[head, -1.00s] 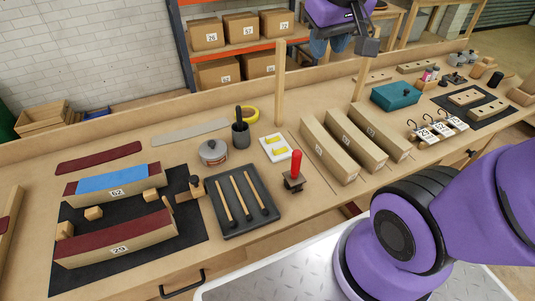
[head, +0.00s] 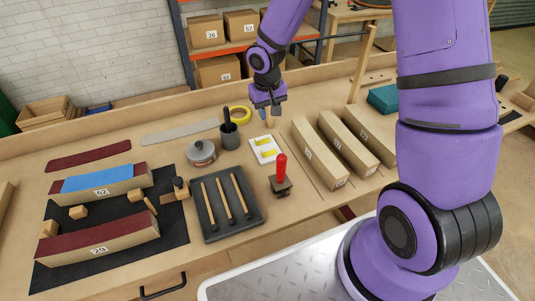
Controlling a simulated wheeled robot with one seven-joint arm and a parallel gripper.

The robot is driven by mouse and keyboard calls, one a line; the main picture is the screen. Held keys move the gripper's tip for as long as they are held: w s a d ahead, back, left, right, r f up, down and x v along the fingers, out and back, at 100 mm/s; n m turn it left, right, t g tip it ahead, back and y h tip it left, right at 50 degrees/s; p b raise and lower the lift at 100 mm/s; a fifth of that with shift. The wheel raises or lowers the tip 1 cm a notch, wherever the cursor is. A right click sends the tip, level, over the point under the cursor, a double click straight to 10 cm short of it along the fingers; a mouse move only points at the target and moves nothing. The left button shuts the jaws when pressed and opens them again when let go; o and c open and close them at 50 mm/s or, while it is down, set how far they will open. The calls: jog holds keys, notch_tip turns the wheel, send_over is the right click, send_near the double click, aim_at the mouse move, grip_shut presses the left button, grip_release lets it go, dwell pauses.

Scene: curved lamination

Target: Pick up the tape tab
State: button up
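Two small yellow tape tabs lie on a white card (head: 256,143) on the bench, the farther tab (head: 263,142) behind the nearer tab (head: 269,154). My gripper (head: 269,112) points down above and behind the card, near the back of the bench. Its two dark fingers look apart, with nothing visible held between them. It is clear of both tabs.
A red-handled tool (head: 281,175) stands just in front of the card. A black tray (head: 211,228) holds brushes.

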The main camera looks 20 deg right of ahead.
send_over(263, 154)
notch_tip(263, 154, down, 8)
jog(key=shift+g+y, duration=0.3)
jog(key=shift+y, duration=0.1)
jog(key=f, duration=0.4)
jog(key=shift+w+a, duration=0.1)
jog(key=shift+a, duration=0.1)
jog(key=shift+d+f, duration=0.2)
jog(key=shift+f, duration=2.7)
grip_shut()
